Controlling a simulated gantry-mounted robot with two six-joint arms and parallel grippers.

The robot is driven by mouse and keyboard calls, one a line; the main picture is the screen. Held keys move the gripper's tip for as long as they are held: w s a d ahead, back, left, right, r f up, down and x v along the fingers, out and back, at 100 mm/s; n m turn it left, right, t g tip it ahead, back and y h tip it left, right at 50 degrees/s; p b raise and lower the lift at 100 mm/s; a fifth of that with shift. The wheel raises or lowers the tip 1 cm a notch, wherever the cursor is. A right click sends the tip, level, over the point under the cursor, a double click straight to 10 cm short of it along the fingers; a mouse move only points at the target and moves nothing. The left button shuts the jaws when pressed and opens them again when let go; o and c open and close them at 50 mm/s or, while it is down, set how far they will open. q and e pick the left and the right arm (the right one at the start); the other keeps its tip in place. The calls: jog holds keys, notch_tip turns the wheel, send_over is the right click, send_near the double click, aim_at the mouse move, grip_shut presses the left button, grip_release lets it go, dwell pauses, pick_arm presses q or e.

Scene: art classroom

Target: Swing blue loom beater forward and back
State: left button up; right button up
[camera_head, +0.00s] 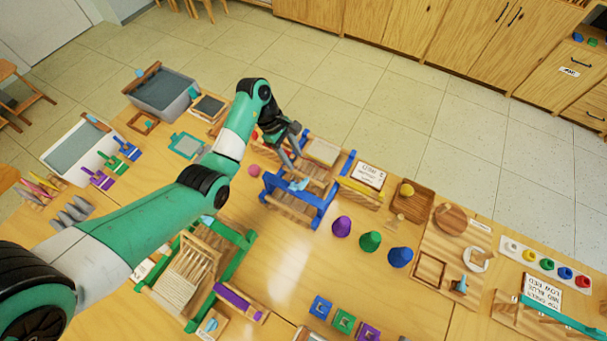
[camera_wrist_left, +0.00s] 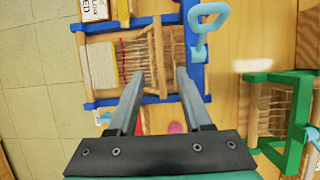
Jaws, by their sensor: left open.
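The blue loom (camera_head: 328,208) stands on the table near the middle of the head view, with pale warp threads and wooden parts inside its frame. In the left wrist view, its blue frame (camera_wrist_left: 194,62) encloses the threads, and a wooden crossbar (camera_wrist_left: 157,50) that looks like the beater runs across them. My left gripper (camera_head: 295,143) is over the far part of the loom. In the wrist view the open left gripper (camera_wrist_left: 160,74) has one fingertip on each side of the crossbar. Contact cannot be told. My right gripper is not in view.
A light-blue looped piece (camera_wrist_left: 204,25) lies at the loom's frame. The green loom (camera_head: 243,244) stands at lower left.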

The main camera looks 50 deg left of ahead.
aim_at(304, 177)
pick_arm(q)
jog(key=b+x, duration=0.2)
jog(key=x, duration=0.7)
jog(key=shift+d+f+b, duration=0.1)
jog(key=shift+f+b, duration=0.05)
jog(key=shift+b, duration=0.2)
jog(key=shift+w, duration=0.1)
grip_shut()
dwell(0.7)
